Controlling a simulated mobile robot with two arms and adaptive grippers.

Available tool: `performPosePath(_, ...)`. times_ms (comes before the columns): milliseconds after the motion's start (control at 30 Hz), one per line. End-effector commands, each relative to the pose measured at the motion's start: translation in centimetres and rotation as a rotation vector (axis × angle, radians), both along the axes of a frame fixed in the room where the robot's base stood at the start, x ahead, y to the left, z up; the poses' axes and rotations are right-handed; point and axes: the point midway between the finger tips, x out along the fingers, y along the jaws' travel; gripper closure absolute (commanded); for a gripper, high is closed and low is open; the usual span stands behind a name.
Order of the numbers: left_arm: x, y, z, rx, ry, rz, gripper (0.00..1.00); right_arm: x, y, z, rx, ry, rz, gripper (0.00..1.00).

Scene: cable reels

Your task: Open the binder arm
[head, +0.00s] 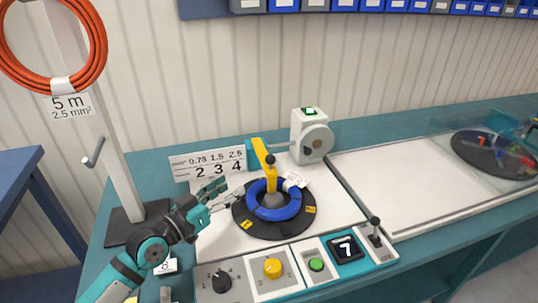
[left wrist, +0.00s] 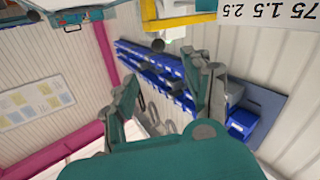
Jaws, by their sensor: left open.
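The coil lies on the black turntable (head: 243,214). My left gripper (head: 228,190) is open and empty, left of the coil and apart from the yellow arm. Its two fingers also show in the left wrist view (left wrist: 165,90). My right gripper is not in view.
A number sign (head: 208,164) stands behind my left gripper. A white post (head: 95,120) holding an orange coil is at left. A control panel (head: 295,268) with knobs, buttons and a lever lies in front. A grey-white unit (head: 310,135) stands behind the turntable.

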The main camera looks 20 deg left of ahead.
Motion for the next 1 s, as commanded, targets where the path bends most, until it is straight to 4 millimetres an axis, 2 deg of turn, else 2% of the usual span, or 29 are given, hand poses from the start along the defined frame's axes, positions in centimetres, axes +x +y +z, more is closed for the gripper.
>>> performPosePath(133,2.7,-1.1,0.5,-0.004,-0.005,0.000,0.49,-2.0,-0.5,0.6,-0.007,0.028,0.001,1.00)
performPosePath(267,5.4,-2.2,0.4,-0.003,-0.004,0.000,0.49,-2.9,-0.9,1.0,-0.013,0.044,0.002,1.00)
performPosePath(367,7.4,-3.1,0.5,-0.003,-0.004,-0.002,0.49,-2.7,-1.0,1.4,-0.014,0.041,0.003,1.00)
performPosePath(600,11.9,-5.0,0.3,-0.003,-0.002,-0.001,0.49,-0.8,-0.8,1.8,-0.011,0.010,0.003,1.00)
performPosePath(800,14.2,-5.9,0.2,0.000,-0.002,-0.002,0.49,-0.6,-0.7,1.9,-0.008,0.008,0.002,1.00)
performPosePath(1000,14.9,-6.1,0.1,0.000,-0.002,-0.002,0.49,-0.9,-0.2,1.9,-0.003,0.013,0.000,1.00)
